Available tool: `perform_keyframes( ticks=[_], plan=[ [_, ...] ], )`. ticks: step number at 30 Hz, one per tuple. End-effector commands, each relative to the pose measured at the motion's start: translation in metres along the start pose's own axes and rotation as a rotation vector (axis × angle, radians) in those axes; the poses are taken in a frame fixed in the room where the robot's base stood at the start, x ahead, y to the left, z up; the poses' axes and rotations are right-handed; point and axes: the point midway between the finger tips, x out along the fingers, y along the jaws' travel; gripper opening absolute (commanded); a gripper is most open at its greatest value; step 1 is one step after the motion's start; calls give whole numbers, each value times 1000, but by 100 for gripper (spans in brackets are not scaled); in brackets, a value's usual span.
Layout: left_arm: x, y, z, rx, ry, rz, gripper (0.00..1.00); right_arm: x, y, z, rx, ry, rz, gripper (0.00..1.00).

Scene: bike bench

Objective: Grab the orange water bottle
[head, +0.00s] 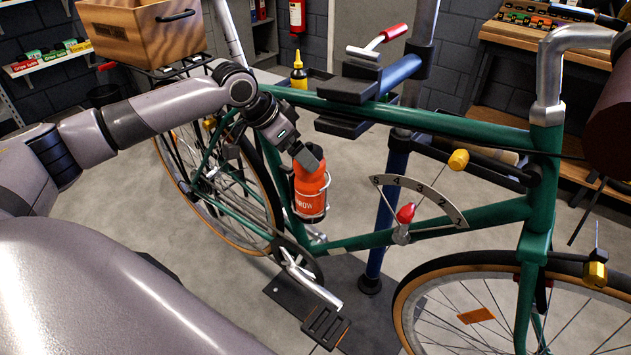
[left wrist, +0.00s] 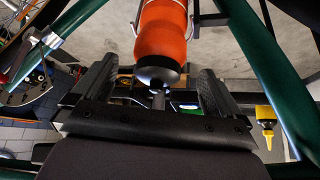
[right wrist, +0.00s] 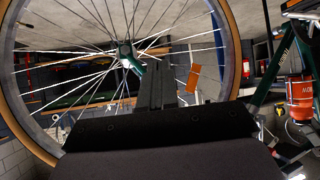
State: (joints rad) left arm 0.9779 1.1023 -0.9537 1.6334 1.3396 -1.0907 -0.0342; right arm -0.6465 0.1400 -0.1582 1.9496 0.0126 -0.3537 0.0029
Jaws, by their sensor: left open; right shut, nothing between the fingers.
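The orange water bottle (head: 309,188) sits upright in a wire cage on the green bike frame (head: 270,165). Its dark cap is partly hidden by my left gripper (head: 308,158) in the head view. In the left wrist view the orange bottle (left wrist: 162,40) points its dark cap and spout toward my left gripper (left wrist: 160,85). The two fingers are apart, on either side of the cap. I cannot tell whether they touch it. My right gripper (right wrist: 157,75) is shut and empty, in front of a spoked wheel. The bottle also shows at the right of the right wrist view (right wrist: 300,98).
A repair stand post (head: 390,200) with a clamp (head: 350,88) holds the bike. A curved numbered gauge with a red knob (head: 406,213) is right of the bottle. The crank and pedal (head: 325,325) are below. A wooden crate (head: 145,30) sits on the rear rack.

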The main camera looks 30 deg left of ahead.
Motion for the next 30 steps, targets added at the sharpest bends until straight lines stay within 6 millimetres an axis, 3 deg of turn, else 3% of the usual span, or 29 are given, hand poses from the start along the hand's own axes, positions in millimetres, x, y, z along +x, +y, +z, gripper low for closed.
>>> perform_keyframes(
  ticks=[12,20,21,27,30],
  plan=[
    [56,1,0,1,1,1,100,-1,-1,2,1,-5,-2,0],
    [60,1,0,3,1,-1,100,-1,-1,2,1,-5,-2,0],
    [60,1,0,2,1,-1,97,-1,-1,2,1,-5,-2,0],
    [60,1,0,2,1,0,32,-1,-1,2,1,-5,-2,0],
    [59,0,-2,2,5,-1,4,-1,-1,2,1,-5,-2,0]
  ],
)
